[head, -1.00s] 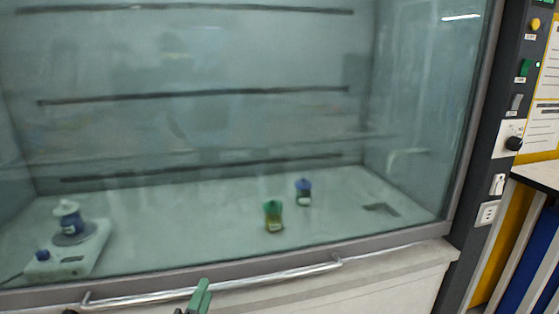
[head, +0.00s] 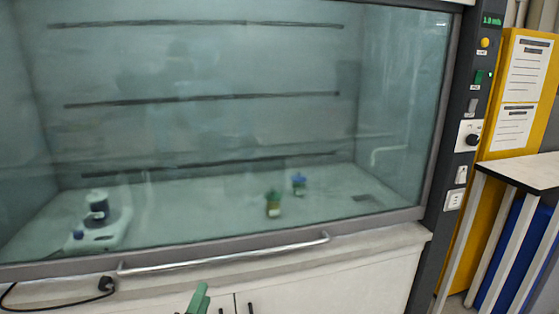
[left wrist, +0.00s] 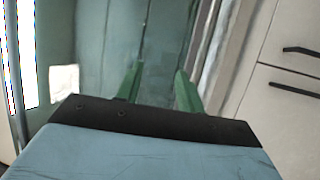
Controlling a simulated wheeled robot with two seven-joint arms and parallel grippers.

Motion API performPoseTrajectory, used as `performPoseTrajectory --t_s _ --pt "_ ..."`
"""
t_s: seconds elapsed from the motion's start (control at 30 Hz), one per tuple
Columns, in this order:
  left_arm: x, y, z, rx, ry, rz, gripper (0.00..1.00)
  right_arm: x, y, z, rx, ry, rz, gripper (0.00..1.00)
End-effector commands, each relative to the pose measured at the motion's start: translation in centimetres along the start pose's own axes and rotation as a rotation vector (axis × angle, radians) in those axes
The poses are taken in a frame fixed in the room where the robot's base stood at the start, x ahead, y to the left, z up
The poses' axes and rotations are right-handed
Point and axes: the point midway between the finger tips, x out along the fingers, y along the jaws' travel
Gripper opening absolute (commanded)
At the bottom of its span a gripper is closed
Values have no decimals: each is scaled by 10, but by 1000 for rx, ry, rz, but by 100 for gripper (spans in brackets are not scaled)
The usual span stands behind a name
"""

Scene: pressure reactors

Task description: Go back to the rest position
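My left gripper (head: 198,300) shows at the bottom edge of the head view, in front of the cabinet below the fume hood; only a green finger part is visible there. In the left wrist view its two green fingers (left wrist: 158,82) stand apart with nothing between them. The fume hood's glass sash is down, with its long handle (head: 225,254) along the lower edge. My right gripper is not in view.
Behind the glass are a white stirrer plate (head: 103,236) bearing a blue vessel (head: 97,206), a green-capped bottle (head: 273,205) and a blue-capped bottle (head: 299,185). A side table (head: 530,170) stands at right. A black cable (head: 60,307) lies at lower left.

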Motion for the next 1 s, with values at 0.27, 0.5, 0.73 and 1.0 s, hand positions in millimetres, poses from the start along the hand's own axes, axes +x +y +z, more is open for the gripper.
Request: performPoseTrajectory --t_s 0.27,0.5,0.73,1.0 --pt "-32 -87 10 214 -64 -226 38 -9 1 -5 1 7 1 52" --pt "-92 -177 18 447 -188 -467 38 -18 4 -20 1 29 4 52" --pt "-222 -283 24 767 -475 -789 38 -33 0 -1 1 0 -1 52" --pt "-415 -348 19 1054 -956 -1072 38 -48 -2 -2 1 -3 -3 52"
